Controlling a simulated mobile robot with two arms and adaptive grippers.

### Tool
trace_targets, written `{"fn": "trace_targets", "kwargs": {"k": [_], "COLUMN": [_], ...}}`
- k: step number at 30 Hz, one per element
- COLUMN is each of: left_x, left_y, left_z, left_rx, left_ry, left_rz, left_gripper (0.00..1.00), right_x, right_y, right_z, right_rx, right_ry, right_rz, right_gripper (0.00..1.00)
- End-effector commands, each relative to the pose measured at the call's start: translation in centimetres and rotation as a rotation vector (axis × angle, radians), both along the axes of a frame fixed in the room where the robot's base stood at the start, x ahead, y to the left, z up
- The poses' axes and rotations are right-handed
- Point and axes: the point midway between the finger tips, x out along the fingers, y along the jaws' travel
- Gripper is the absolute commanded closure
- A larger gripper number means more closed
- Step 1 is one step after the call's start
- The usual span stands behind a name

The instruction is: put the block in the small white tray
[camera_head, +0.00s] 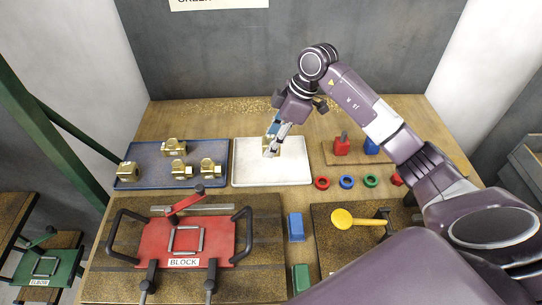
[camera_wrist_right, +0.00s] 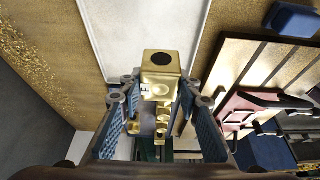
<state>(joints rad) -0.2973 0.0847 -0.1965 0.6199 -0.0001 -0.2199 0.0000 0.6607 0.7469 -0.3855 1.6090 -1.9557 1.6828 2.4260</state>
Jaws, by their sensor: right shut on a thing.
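The small white tray (camera_head: 250,178) lies on the wooden table right of the blue tray. My right gripper (camera_head: 271,147) points down over the white tray's upper middle. It is shut on a brass block (camera_head: 277,152), partly hidden by the fingers. In the right wrist view the block (camera_wrist_right: 161,66) shows a dark round hole and sits between the blue-padded fingers (camera_wrist_right: 157,100). The white tray (camera_wrist_right: 130,30) shows behind it. I cannot tell whether the block touches the tray. My left gripper is not in view.
The blue tray (camera_head: 143,184) holds several brass pieces. Red, blue and green rings (camera_head: 346,182) lie right of the white tray, by a board (camera_head: 345,158) with red and blue parts. A red fixture labelled BLOCK (camera_head: 155,235) stands in front. The white tray's front half is clear.

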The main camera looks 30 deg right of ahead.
Motion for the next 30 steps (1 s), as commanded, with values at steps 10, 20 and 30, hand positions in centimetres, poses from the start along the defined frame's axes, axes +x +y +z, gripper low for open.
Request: {"fn": "trace_targets", "kwargs": {"k": [10,20,30], "left_x": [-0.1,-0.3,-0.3], "left_y": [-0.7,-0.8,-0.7], "left_z": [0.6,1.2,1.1], "left_rx": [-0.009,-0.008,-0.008], "left_ry": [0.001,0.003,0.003], "left_rz": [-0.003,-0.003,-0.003], "left_gripper": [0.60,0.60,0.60], "right_x": [0.1,0.1,0.0], "right_y": [0.1,0.1,0.0], "right_z": [-3.1,-6.9,-7.4], "right_rx": [0.003,0.002,0.000], "right_ry": [-0.003,-0.005,0.000], "right_rz": [0.001,0.001,0.001], "right_gripper": [1.00,1.00,0.68]}}
